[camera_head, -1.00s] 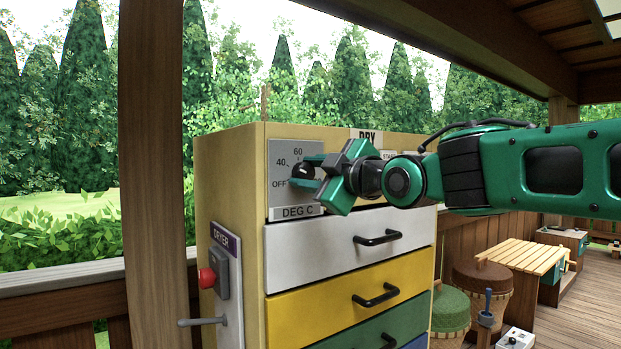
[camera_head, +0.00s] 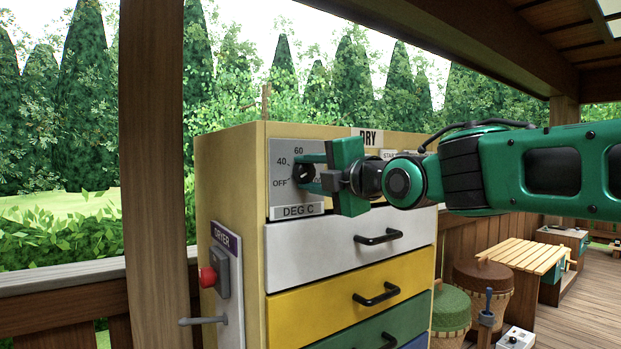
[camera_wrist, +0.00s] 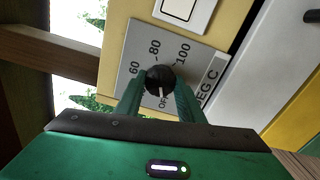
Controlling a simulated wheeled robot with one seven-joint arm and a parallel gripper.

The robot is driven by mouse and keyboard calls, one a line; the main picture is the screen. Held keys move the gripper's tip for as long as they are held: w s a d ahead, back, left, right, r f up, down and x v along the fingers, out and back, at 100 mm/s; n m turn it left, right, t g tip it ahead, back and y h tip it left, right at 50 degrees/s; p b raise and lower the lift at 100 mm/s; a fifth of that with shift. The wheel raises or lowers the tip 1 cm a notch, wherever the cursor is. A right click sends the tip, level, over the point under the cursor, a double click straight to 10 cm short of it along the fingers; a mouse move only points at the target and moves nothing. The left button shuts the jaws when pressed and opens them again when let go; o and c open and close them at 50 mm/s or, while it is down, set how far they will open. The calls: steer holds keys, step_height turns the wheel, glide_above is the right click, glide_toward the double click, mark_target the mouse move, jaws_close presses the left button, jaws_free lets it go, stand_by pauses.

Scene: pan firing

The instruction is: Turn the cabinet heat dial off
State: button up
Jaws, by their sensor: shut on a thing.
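The heat dial (camera_head: 302,174) is a round black knob on a grey plate (camera_head: 288,155) marked OFF, 40, 60 and DEG C, at the upper left of the cabinet front. In the wrist view the dial (camera_wrist: 160,77) shows a white pointer line directed at or close to the OFF label. My green gripper (camera_head: 308,173) reaches in from the right, its two fingers on either side of the dial and shut on it. The wrist view also shows the gripper (camera_wrist: 161,87) around the knob. In the head view the fingers hide part of the scale.
Below the dial are a white drawer (camera_head: 347,245) and a yellow drawer (camera_head: 330,304) with black handles. A dryer panel (camera_head: 228,285) with a red button (camera_head: 207,278) and a lever (camera_head: 203,321) is on the cabinet's side. A wooden post (camera_head: 153,180) stands at the left.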

steer(key=shift+w+d+f+n, duration=0.15)
steer(key=shift+d+f+n, duration=0.05)
steer(key=shift+n, duration=0.3)
steer(key=o, duration=1.1)
steer(key=shift+c, duration=0.2)
steer(key=shift+a, duration=0.1)
steer(key=shift+s+r, duration=0.1)
steer(key=shift+s, duration=0.2)
steer(key=v, duration=1)
steer(key=shift+d, duration=0.25)
